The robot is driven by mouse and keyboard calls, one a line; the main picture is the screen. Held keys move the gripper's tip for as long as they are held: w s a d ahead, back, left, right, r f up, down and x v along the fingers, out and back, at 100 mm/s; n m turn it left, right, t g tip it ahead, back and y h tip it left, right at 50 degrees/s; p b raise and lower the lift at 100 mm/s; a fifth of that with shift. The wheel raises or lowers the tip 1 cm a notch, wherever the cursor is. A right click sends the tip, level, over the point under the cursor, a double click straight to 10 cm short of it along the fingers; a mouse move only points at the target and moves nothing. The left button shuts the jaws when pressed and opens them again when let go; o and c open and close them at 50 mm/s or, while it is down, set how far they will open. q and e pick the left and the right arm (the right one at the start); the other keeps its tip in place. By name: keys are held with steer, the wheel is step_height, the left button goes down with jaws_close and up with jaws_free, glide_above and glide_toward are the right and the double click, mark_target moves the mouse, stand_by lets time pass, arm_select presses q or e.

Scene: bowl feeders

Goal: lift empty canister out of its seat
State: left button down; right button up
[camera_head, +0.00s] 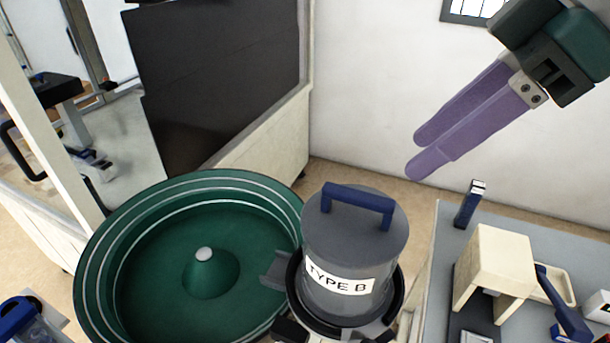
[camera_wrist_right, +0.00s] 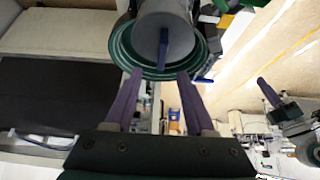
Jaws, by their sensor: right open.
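A grey canister (camera_head: 350,250) labelled TYPE B stands upright in a dark ring-shaped seat (camera_head: 397,300) beside the green bowl feeder. A blue handle (camera_head: 357,204) arches over its lid. Whether the canister is empty cannot be seen. My right gripper (camera_head: 412,158) is open and empty, in the air above and to the right of the canister, apart from it. In the right wrist view the canister (camera_wrist_right: 175,30) and its blue handle (camera_wrist_right: 163,48) show beyond the spread purple fingers (camera_wrist_right: 155,88).
The green bowl (camera_head: 140,260) fills the left of the canister. A blue-topped container (camera_head: 18,318) is at lower left. The air above the canister is clear.

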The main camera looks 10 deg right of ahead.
mark_target(361, 194)
steer(key=x, duration=0.3)
steer(key=shift+s+a, duration=0.1)
steer(key=shift+a, duration=0.1)
steer(key=shift+a+f+p, duration=0.2)
steer(key=shift+f+p, duration=0.1)
steer(key=shift+p, duration=0.2)
steer(key=p+x, duration=0.1)
steer(key=x, duration=0.3)
steer(key=shift+a+f, duration=0.1)
steer(key=shift+f, duration=0.05)
steer(key=shift+c, duration=0.3)
jaws_close()
steer(key=shift+w, duration=0.2)
